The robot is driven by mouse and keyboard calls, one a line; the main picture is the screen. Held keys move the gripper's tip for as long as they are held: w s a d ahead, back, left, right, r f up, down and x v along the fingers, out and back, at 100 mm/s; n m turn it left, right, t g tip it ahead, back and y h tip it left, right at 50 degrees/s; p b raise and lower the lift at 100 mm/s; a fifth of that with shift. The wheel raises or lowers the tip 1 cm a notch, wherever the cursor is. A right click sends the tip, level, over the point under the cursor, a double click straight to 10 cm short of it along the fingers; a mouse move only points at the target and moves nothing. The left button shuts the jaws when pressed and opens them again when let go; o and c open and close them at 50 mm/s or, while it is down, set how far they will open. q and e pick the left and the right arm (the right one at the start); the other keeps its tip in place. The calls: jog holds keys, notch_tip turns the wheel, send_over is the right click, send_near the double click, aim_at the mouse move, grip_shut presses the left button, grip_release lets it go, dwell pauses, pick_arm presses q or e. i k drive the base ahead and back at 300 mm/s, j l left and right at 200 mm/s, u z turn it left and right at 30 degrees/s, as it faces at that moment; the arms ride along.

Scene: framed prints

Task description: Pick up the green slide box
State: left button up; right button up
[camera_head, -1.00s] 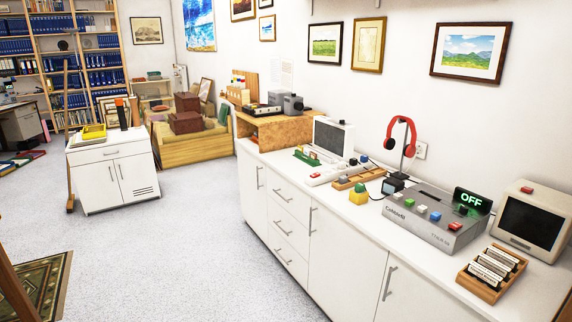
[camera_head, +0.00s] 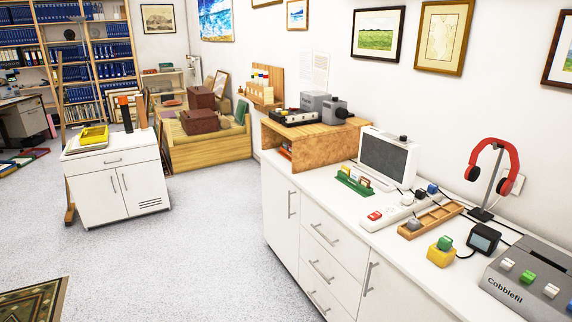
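A low green holder (camera_head: 354,183) with several small upright pieces stands on the white counter, in front of a small white monitor (camera_head: 388,157). A small green block (camera_head: 445,243) sits on a yellow block (camera_head: 440,256) nearer to me on the same counter. I cannot tell for sure which green item is the slide box; the green holder looks like a slide rack. Neither of my grippers is in view.
The white counter (camera_head: 318,235) runs along the right wall. A wooden tray (camera_head: 434,219), red headphones on a stand (camera_head: 491,172) and a grey button console (camera_head: 537,284) stand on it. A white cabinet (camera_head: 117,184) stands at left. The floor between (camera_head: 200,265) is clear.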

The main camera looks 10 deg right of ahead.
aim_at(366, 192)
jog(key=i+z, duration=0.3)
jog(key=i+j+z, duration=0.3)
jog(key=i, duration=0.2)
jog(key=i+j+z, duration=0.45)
jog(key=z, duration=0.25)
jog(key=i+j+z, duration=0.25)
jog(key=z, duration=0.15)
jog(key=i+j+z, duration=0.2)
jog(key=z, duration=0.2)
jog(key=j, duration=0.1)
